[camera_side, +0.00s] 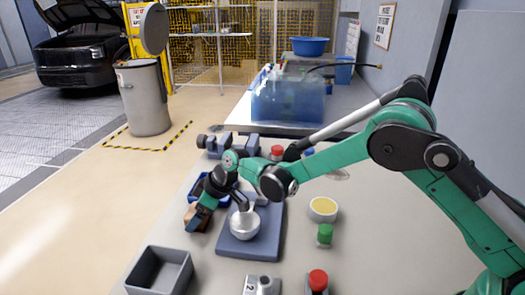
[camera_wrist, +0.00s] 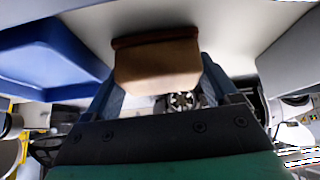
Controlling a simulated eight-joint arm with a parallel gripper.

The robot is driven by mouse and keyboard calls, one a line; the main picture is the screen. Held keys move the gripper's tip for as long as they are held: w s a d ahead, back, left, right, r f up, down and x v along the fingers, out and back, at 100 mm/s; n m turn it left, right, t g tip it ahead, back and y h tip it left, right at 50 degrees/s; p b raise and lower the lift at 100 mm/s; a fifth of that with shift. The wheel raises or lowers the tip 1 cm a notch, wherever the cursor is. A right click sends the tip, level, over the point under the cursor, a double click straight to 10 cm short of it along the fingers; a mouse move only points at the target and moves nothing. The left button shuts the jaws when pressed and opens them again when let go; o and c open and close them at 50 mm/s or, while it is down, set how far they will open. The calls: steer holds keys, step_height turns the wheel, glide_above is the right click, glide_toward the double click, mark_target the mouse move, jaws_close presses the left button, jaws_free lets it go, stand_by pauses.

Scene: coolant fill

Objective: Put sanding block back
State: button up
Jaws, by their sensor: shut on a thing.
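The sanding block (camera_side: 203,212) is a small tan and brown block at the left of the bench in the side view. In the wrist view the sanding block (camera_wrist: 157,65) shows as a pale tan body with a darker brown edge. My gripper (camera_side: 198,216) is shut on it, with blue-grey fingers on either side. My gripper (camera_wrist: 160,82) also shows in the wrist view. I cannot tell whether the block touches the bench. A dark blue tray (camera_side: 196,185) lies just behind the block, partly hidden by my arm. The blue tray (camera_wrist: 40,50) is at the left in the wrist view.
A metal cup (camera_side: 245,224) stands on a blue-grey board (camera_side: 250,247) right of the block. A grey open bin (camera_side: 140,284) is at the front left. A vise (camera_side: 222,146) is behind.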

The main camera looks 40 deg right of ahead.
steer(key=shift+f, duration=0.15)
steer(key=o, duration=1)
steer(key=shift+o, duration=0.2)
steer(key=s+d+r+m+t+h, duration=0.1)
steer(key=s+d+r+m, duration=0.1)
steer(key=s+d+r, duration=0.4)
steer(key=s+d+r+m+h, duration=0.1)
steer(key=s+d+r+m, duration=0.1)
steer(key=s+d+r, duration=0.55)
steer(key=s+d+m+t+h, duration=0.1)
steer(key=s+d+m+h, duration=0.1)
steer(key=s+m, duration=0.3)
steer(key=s+d, duration=0.1)
steer(key=s, duration=0.2)
steer(key=shift+m+t+h, duration=0.3)
steer(key=shift+h, duration=0.1)
